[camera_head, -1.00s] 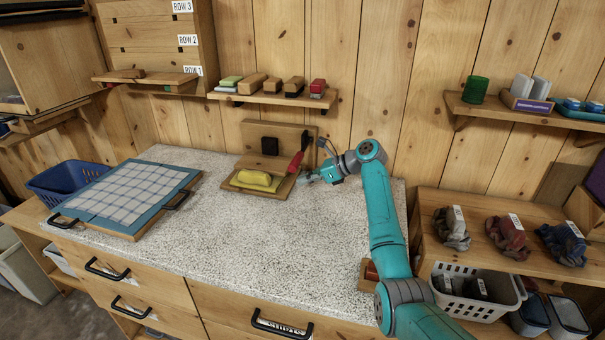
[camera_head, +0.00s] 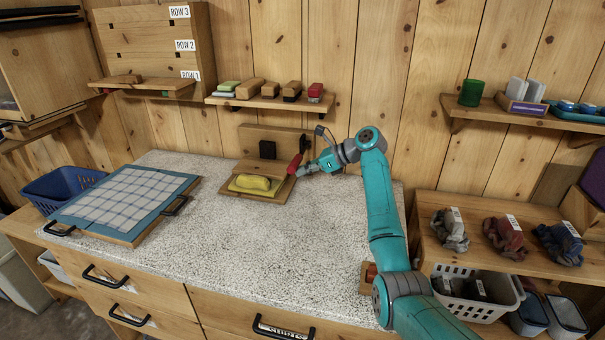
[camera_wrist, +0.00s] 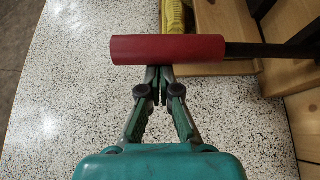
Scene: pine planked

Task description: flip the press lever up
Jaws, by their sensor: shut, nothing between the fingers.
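The press lever has a red grip (camera_head: 294,163) on a dark rod (camera_wrist: 270,50), at the right side of a wooden press. The press has an upright back board (camera_head: 284,137) with a black block (camera_head: 267,149) and a base (camera_head: 270,193) holding a yellow cloth-like bundle (camera_head: 252,184). My gripper (camera_head: 303,171) is shut and empty, just right of the red grip. In the wrist view the red grip (camera_wrist: 168,49) lies across the picture, at the closed fingertips (camera_wrist: 160,70). The grip hides the very tips, and I cannot tell whether they touch it.
A shelf (camera_head: 270,102) with several blocks and stamps hangs above the press. A blue-framed board with checked cloth (camera_head: 125,199) lies at the left of the speckled counter (camera_head: 245,245). The counter's middle is clear. A wooden rack with cloth bundles (camera_head: 505,238) stands at right.

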